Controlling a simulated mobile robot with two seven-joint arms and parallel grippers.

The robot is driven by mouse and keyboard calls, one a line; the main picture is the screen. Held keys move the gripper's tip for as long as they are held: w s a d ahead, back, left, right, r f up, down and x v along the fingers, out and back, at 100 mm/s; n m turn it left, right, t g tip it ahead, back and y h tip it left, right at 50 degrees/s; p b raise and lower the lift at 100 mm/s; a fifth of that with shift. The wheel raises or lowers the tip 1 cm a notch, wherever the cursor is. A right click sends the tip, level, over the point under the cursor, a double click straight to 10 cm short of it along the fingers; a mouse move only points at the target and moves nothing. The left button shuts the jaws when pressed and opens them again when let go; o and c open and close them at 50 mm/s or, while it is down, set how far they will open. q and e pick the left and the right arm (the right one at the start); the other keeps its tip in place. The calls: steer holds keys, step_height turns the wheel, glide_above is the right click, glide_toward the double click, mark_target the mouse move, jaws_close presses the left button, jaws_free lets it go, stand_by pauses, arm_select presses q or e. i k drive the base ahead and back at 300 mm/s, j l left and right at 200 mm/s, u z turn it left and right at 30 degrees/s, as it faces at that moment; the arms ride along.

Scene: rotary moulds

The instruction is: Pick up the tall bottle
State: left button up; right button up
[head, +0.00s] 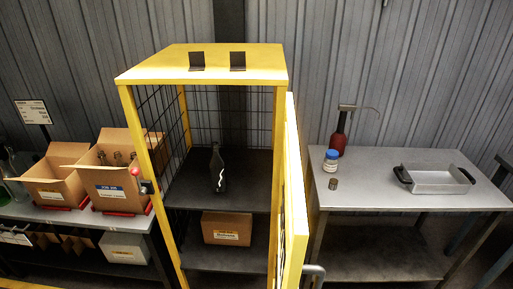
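A tall dark bottle (218,172) with a light mark on its side stands upright on the upper shelf (248,165) inside a yellow-framed mesh cabinet (130,78). The cabinet's yellow door (293,200) is swung open at the right, so the front of the shelf is exposed. Nothing touches the bottle. Neither of my grippers shows in the head view.
A cardboard box (226,228) sits on the shelf below. At left, open cardboard boxes (112,186), one with bottles inside, stand on a table. On the right table (380,196) are a red pump bottle (338,142), a blue-lidded jar (330,161) and a metal pan (436,181).

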mark_target(217, 165)
steer(key=k+l+u, duration=0.1)
steer(key=l, duration=0.55)
steer(key=k+l+u, duration=0.15)
steer(key=l, duration=0.15)
steer(key=i+j+z, duration=0.1)
steer(key=j+z, duration=0.15)
steer(key=j, duration=0.45)
steer(key=j+z, duration=0.2)
steer(key=j, duration=0.5)
steer(key=i+j+z, duration=0.15)
steer(key=j+z, duration=0.45)
steer(key=j, duration=0.25)
steer(key=i+j+z, duration=0.1)
steer(key=j, duration=0.35)
steer(key=i+j, duration=0.1)
steer(key=j, duration=0.4)
steer(key=i+j, duration=0.15)
steer(key=j, duration=0.2)
steer(key=i+j, duration=0.15)
steer(key=j, duration=0.2)
steer(key=i+j, duration=0.1)
steer(key=j, duration=0.25)
